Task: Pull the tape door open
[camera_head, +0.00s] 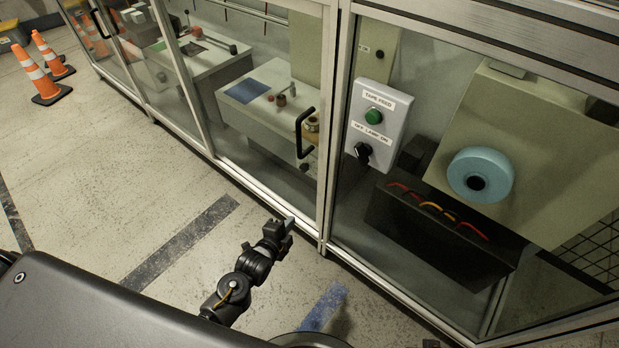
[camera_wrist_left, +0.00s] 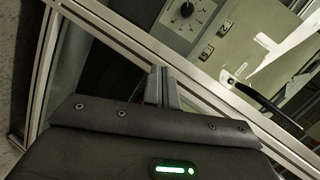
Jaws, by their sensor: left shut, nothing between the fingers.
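A framed glass door with a black bar handle (camera_head: 304,132) stands in the middle of the head view and looks closed. The handle is near its right edge. To its right, a blue tape roll (camera_head: 481,174) shows behind a glass panel. A grey box labelled TAPE FEED (camera_head: 378,122) has a green button and a black knob. My left gripper (camera_head: 289,223) is low in front of the door's bottom rail, below the handle and apart from it. Its fingers (camera_wrist_left: 161,86) are shut and empty. In the left wrist view a black handle (camera_wrist_left: 268,104) is right of the fingers. My right gripper is out of view.
Metal frame posts and rails (camera_head: 331,150) run along the enclosure. Orange cones (camera_head: 45,78) stand at the far left. The floor (camera_head: 110,170) left of the enclosure is clear, with dark painted stripes. A work table (camera_head: 262,128) is behind the glass.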

